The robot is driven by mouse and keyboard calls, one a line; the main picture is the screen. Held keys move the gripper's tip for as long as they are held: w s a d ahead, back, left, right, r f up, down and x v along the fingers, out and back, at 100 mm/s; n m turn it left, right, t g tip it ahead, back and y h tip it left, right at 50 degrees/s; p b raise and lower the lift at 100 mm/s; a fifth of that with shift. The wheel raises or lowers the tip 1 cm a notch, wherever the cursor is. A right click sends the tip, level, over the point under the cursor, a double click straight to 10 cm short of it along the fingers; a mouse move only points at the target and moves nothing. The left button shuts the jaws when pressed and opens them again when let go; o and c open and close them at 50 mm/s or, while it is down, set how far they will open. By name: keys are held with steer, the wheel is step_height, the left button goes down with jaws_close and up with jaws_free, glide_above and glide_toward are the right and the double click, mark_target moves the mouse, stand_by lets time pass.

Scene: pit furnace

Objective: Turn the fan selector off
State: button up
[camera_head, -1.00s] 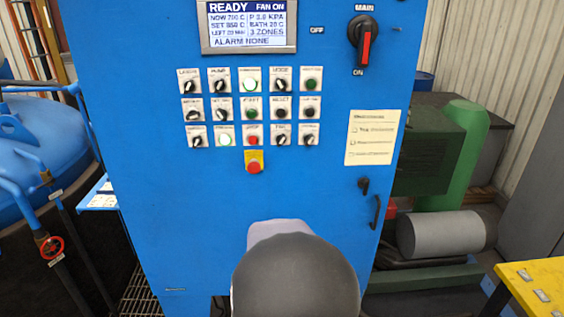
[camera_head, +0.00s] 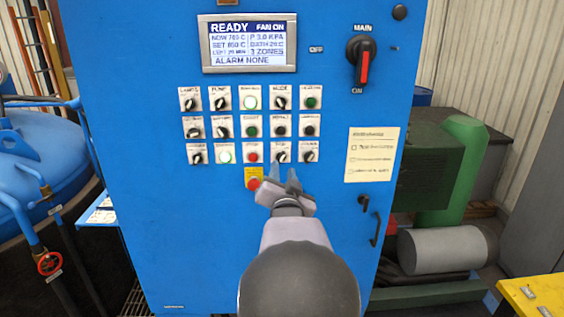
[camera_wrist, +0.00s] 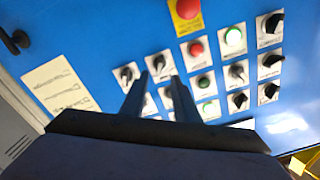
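The fan selector (camera_head: 281,156) is a small black knob on a white plate, in the bottom row, fourth column of the blue cabinet's panel. Its label is too small to read surely. The display (camera_head: 248,43) reads FAN ON. My gripper (camera_head: 284,174) is open and empty, its two fingers pointing at the panel just below this knob. In the wrist view, which is upside down, the knob (camera_wrist: 159,63) shows just beyond and between the fingertips (camera_wrist: 160,79). I cannot tell whether the fingers touch it.
A red emergency stop (camera_head: 254,183) on a yellow plate is just left of my fingers. A red button (camera_head: 253,157) and another black selector (camera_head: 309,156) flank the knob closely. The main switch (camera_head: 363,62) is at the upper right. The lower cabinet front is largely clear.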

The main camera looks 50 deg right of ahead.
mark_target(282, 159)
steer(key=shift+p+x, duration=1.55)
steer(key=shift+x, duration=1.2)
steer(key=shift+p+x, duration=0.35)
steer(key=shift+x, duration=0.6)
steer(key=shift+f, duration=0.15)
jaws_close()
